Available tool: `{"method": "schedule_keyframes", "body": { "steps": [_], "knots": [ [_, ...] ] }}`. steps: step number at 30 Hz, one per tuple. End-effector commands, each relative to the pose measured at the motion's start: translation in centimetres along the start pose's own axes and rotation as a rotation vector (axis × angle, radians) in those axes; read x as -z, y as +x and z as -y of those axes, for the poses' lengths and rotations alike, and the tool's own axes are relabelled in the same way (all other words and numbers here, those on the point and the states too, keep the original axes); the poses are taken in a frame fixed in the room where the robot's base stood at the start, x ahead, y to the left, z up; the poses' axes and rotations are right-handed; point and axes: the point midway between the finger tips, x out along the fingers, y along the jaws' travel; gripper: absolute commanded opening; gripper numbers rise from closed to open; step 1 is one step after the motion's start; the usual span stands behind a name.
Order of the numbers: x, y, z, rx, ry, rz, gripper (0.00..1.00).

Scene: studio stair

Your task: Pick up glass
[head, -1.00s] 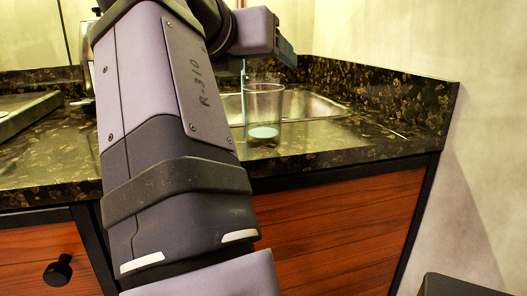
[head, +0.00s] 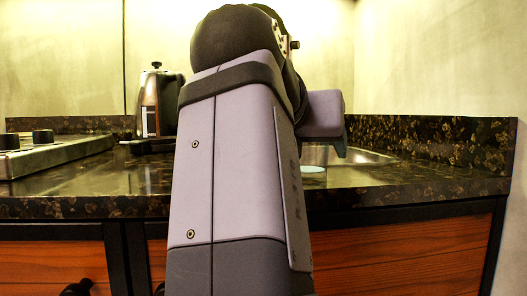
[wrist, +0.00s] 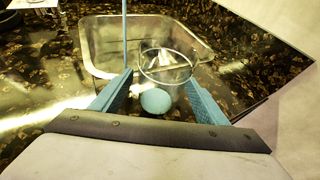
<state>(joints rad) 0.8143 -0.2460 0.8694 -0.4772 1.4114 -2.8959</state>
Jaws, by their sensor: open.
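The clear glass (wrist: 177,76) stands upright on the dark speckled counter in front of the sink, with a pale blue disc at its bottom. In the wrist view it lies between the two blue fingers of my gripper (wrist: 160,77), which are apart and not closed on it. I cannot tell whether either finger touches it. The rest of the glass there is faint or hidden by my arm.
The metal sink (wrist: 95,48) is just behind the glass, with a thin upright faucet pipe (wrist: 125,35) in the wrist view. A kettle (head: 158,100) and a stove (head: 50,153) stand to the left. A speckled backsplash (head: 440,142) bounds the right side.

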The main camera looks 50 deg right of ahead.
Motion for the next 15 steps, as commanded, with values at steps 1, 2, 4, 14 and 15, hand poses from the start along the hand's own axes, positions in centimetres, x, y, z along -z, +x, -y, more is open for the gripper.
{"method": "schedule_keyframes", "body": {
  "steps": [1, 2, 4, 14, 15],
  "knots": [
    [0.2, 0.6, 0.1, 0.005, 0.001, 0.000, 0.68],
    [0.2, 0.9, 0.1, 0.004, 0.002, 0.000, 0.68],
    [0.2, 1.6, 0.2, 0.005, 0.003, -0.001, 0.68],
    [0.1, 3.9, 0.1, 0.002, 0.004, 0.001, 0.68],
    [0.1, 4.0, 0.1, 0.001, 0.004, 0.001, 0.68]
  ]
}}
